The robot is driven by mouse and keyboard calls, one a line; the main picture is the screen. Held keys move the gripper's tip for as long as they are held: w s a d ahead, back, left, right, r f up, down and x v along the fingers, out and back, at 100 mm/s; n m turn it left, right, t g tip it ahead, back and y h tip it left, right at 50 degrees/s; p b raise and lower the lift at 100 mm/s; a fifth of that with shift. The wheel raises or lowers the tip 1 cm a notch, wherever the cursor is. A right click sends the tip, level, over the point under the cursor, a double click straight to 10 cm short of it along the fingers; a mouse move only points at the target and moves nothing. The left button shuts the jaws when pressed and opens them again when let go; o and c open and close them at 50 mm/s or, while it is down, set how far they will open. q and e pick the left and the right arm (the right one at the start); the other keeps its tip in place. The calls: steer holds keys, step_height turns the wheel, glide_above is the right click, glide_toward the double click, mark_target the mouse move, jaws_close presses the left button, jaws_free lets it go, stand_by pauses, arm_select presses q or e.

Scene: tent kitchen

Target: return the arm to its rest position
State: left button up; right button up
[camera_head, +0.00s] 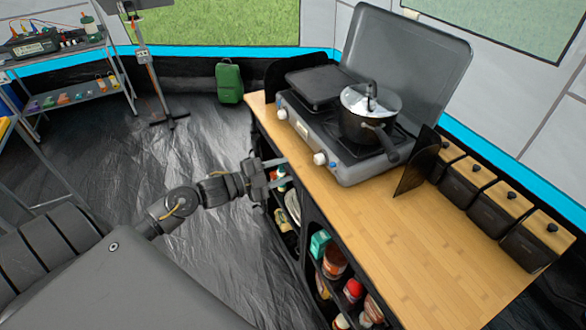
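My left arm comes in from the lower left, and its gripper (278,172) is at the left edge of the wooden counter (405,235), beside the open shelves. Its two fingers are spread apart and point right, toward the counter. I see nothing held between them. Whether the fingertips touch the counter edge or the shelf goods behind them, I cannot tell. My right gripper is not in view.
A camping stove (352,166) with a lidded pot (362,128) stands on the counter. Black canisters (470,185) line its right side. Shelves below hold jars and a teal box (320,244).

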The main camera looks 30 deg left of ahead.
arm_select(q)
steer(key=shift+s+a, duration=0.2)
steer(key=shift+s, duration=0.1)
stand_by(0.4)
steer(key=a+f+n+g+y, duration=0.1)
steer(key=a+f+n+y, duration=0.65)
steer(key=f, duration=0.75)
steer(key=s+a+f+n+g+y, duration=0.1)
steer(key=s+f+n+g, duration=0.1)
steer(key=s+f, duration=0.55)
steer(key=s+a+f+n+g, duration=0.15)
steer(key=s+f, duration=0.25)
steer(key=f, duration=0.6)
steer(key=s+f+n+g+y, duration=0.1)
steer(key=s+f+g, duration=0.2)
steer(key=s+f, duration=0.45)
steer(key=s+d+f+n+g, duration=0.25)
steer(key=s+d+f, duration=0.25)
steer(key=s+f, duration=0.55)
steer(key=s+d+f+g, duration=0.2)
steer(key=s+d, duration=0.4)
steer(key=s, duration=0.1)
steer(key=s+d+f+g+h, duration=0.1)
steer(key=s+d+f, duration=0.1)
steer(key=s+d, duration=0.4)
steer(key=shift+s+d+f+g, duration=0.35)
steer(key=shift+s+f+g, duration=0.05)
steer(key=shift+s, duration=0.65)
